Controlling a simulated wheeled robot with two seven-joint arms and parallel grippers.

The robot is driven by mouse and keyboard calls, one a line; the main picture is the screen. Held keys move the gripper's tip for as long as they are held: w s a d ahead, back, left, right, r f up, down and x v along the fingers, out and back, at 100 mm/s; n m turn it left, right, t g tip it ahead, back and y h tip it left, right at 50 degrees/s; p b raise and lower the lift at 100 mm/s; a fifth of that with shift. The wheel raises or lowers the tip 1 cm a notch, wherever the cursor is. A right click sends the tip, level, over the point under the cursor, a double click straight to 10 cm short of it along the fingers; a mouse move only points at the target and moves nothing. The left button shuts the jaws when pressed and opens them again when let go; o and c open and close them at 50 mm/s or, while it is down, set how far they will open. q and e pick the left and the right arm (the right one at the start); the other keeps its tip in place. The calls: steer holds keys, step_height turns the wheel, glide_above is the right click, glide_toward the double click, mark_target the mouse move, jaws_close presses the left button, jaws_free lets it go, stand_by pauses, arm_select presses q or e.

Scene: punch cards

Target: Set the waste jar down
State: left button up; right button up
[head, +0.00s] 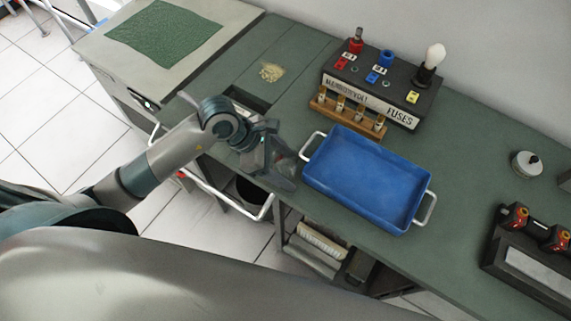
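My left gripper (276,168) hangs over the front edge of the green bench, just left of the blue tray. It is shut around a clear, see-through thing (284,158) that looks like the waste jar. The fingers and the dark background hide much of its outline, and I cannot see what is in it. It appears apart from the tray. My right gripper is not in view.
The blue tray (312,180) with white handles stands on the bench (465,190). Behind it are a wooden rack (333,108) and a fuse box (350,88). A yellowish heap (271,72) lies at the back left. A bin (250,190) is below.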

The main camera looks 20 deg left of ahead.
arm_select(q)
steer(key=shift+r, duration=0.1)
steer(key=shift+a+r, duration=0.3)
steer(key=shift+r, duration=0.1)
steer(key=b+v, duration=0.3)
steer(key=v, duration=0.8)
steer(key=shift+o, duration=0.3)
steer(key=shift+s, duration=0.1)
